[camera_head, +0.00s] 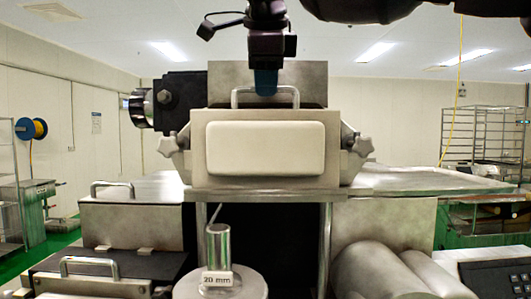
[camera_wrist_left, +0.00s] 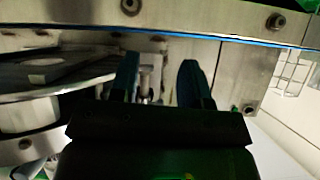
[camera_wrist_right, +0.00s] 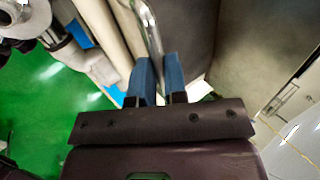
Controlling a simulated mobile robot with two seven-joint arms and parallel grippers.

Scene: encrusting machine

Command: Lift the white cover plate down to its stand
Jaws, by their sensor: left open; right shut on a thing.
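The white cover plate (camera_head: 265,148) is a cream rounded block on a metal front panel of the machine, upright, with a metal bar handle (camera_head: 238,97) above it. My right gripper (camera_head: 265,88) comes down from above and is shut on this handle. In the right wrist view, the blue fingertips (camera_wrist_right: 159,65) close about the handle bar (camera_wrist_right: 150,28), beside the cream plate (camera_wrist_right: 128,25). My left gripper (camera_wrist_left: 158,80) shows only in its own wrist view, open, below a metal edge, with small metal fittings behind its fingers. I cannot tell which part is the stand.
Star-shaped knobs (camera_head: 363,146) flank the panel. Below stand a metal cylinder (camera_head: 218,245) labelled 20 mm on a round disc, and pale rollers (camera_head: 378,270) at right. Handled boxes (camera_head: 110,215) are at left. A wire rack (camera_head: 487,132) stands far right.

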